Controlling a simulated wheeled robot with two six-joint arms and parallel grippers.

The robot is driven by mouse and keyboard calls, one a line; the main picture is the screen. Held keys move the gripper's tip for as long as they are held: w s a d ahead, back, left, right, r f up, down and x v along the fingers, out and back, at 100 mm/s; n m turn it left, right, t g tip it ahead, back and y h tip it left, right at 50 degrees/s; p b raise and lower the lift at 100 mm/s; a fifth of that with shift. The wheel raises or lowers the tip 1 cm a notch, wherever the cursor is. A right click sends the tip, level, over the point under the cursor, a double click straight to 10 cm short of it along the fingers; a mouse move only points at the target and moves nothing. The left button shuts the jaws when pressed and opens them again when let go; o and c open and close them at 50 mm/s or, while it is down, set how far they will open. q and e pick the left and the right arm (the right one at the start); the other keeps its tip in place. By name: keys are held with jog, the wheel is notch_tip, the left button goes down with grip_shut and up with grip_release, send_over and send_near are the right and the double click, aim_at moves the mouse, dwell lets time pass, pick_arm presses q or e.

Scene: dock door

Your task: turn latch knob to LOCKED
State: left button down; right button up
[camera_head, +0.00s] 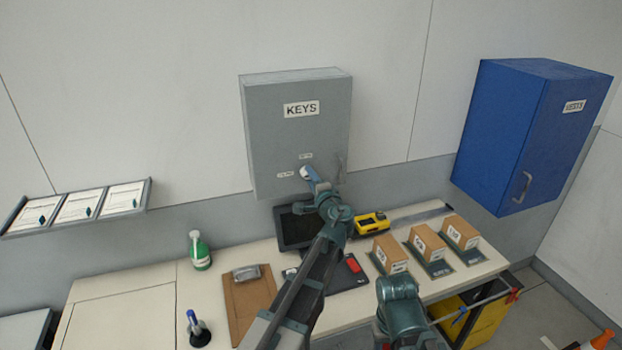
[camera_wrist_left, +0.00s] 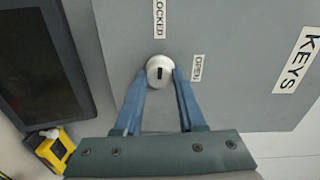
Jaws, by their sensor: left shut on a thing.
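The latch knob (camera_wrist_left: 159,66) is a round white knob on the grey KEYS cabinet (camera_head: 290,130). My left gripper (camera_wrist_left: 159,76) is shut on the knob, one blue finger on each side. In the wrist view, the LOCKED label (camera_wrist_left: 159,18) is above the knob and the OPEN label (camera_wrist_left: 197,68) is to its right. A short dark mark on the knob runs up and down there, in line with LOCKED; I cannot tell which end is the pointer. In the head view, the gripper (camera_head: 308,176) partly covers the knob. My right gripper is not in view.
A bench below holds a dark monitor (camera_head: 296,228), a yellow tool (camera_head: 371,223), several boxes (camera_head: 390,254), a clipboard (camera_head: 249,290) and a green bottle (camera_head: 200,253). A blue cabinet (camera_head: 510,135) hangs at right.

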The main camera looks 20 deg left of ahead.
pick_arm(q)
jog(key=shift+n, duration=0.5)
jog(key=c, duration=0.5)
grip_release()
jog(key=shift+s, duration=0.1)
jog(key=v, duration=1.3)
jog(key=shift+s+d, duration=0.25)
